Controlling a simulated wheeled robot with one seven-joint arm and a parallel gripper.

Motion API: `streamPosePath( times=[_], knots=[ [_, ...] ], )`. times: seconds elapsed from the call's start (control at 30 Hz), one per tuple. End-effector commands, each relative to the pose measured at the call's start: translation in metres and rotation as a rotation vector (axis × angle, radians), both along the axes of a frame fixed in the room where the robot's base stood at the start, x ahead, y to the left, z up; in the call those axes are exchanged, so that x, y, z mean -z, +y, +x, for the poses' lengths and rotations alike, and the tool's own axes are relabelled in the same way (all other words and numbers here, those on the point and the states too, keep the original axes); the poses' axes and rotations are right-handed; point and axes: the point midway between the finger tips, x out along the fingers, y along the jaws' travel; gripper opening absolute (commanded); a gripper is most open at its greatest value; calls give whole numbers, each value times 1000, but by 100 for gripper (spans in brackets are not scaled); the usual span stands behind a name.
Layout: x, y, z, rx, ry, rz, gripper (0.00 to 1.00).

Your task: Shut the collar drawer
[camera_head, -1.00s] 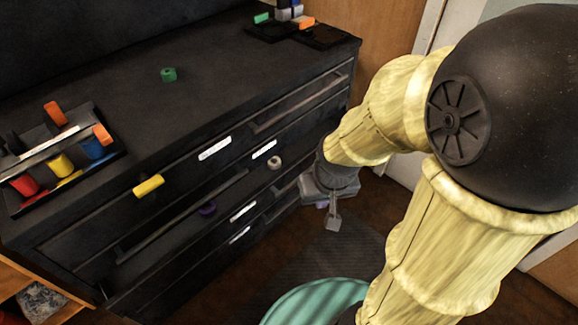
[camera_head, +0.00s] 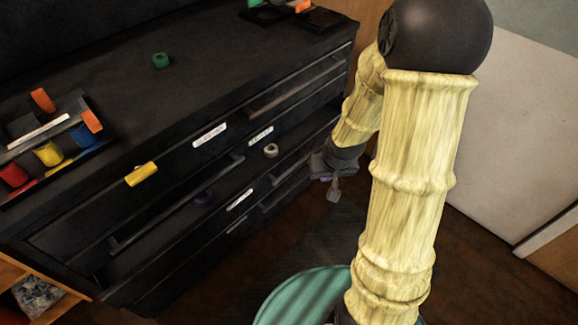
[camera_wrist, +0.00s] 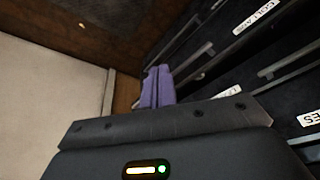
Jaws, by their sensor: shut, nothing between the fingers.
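The black drawer cabinet (camera_head: 95,215) fills the left of the head view, with white labels on its fronts. In the wrist view, a label reading COLLARS (camera_wrist: 255,15) shows at the top right. I cannot tell clearly how far that drawer stands out. My gripper (camera_head: 334,190) is shut and empty, low beside the right end of the drawer fronts. Its purple fingers (camera_wrist: 157,87) point towards the lower cabinet in the wrist view; contact is not visible.
A yellow cylinder (camera_head: 141,174) is at the cabinet top's front edge. A green nut (camera_head: 161,60) and a tray (camera_head: 75,112) of coloured parts are on top. A teal round object (camera_head: 300,296) stands on the floor in front. Floor right of my arm is clear.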

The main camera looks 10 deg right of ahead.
Motion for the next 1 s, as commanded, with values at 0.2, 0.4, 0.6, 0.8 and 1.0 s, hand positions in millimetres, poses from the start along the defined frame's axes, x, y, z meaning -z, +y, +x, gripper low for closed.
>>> streamPosePath(
  times=[0.2, 0.4, 0.6, 0.8, 1.0],
  knots=[
    [74, -13, 32, 57, -65, 171, 0],
    [127, -12, 53, 129, -147, 403, 0],
    [163, -6, 67, 227, -247, 692, 0],
    [180, -5, 77, 338, -372, 1020, 0],
    [176, -14, 80, 427, -505, 1329, 0]
  ],
)
